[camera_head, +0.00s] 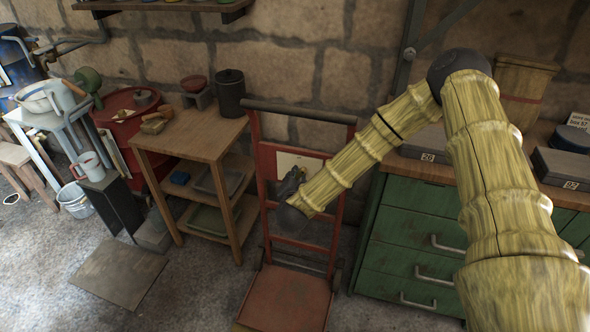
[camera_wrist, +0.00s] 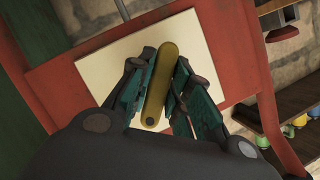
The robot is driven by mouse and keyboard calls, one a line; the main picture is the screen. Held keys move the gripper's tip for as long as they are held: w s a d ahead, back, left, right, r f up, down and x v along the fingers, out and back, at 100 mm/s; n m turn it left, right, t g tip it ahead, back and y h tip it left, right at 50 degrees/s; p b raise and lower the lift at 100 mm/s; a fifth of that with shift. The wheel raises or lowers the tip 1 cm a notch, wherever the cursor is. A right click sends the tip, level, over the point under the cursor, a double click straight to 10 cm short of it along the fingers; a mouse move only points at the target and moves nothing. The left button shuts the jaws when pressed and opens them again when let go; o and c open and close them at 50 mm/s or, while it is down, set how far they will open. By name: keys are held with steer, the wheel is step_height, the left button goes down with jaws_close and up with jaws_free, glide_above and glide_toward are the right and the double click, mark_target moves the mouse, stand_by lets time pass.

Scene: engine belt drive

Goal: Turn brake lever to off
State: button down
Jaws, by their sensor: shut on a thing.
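The brake lever (camera_wrist: 163,72) is an olive-yellow bar with rounded ends and a dark round spot at its lower end. It stands nearly upright in the wrist view, leaning slightly right at the top, in front of a cream plate (camera_wrist: 113,72). The plate (camera_head: 296,162) is on a red upright frame (camera_head: 266,165) in the head view. My gripper (camera_wrist: 164,84) has its teal-padded fingers on both sides of the lever and is shut on it. In the head view my gripper (camera_head: 291,186) is at the plate and hides the lever.
A wooden shelf table (camera_head: 195,135) stands left of the red frame. A green drawer cabinet (camera_head: 410,235) stands close on the right. A red platform (camera_head: 285,298) juts out below the frame. Stone wall is behind.

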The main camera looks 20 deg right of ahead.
steer(key=n+g+p, duration=0.1)
steer(key=p, duration=0.1)
steer(key=n+h+p, duration=0.1)
steer(key=n, duration=0.1)
steer(key=shift+r+n+g+h+p, duration=0.15)
steer(key=shift+n+g+h+p, duration=0.15)
steer(key=shift+g+p, duration=0.1)
steer(key=shift+s+n+g+h+p, duration=0.1)
steer(key=shift+n+g+h+p, duration=0.2)
steer(key=shift+n+h+p, duration=0.4)
steer(key=shift+f+n, duration=0.25)
steer(key=shift+n, duration=0.05)
steer(key=c, duration=1.4)
jaws_free()
steer(key=shift+o, duration=0.2)
steer(key=v, duration=1.2)
steer(key=shift+r, duration=0.2)
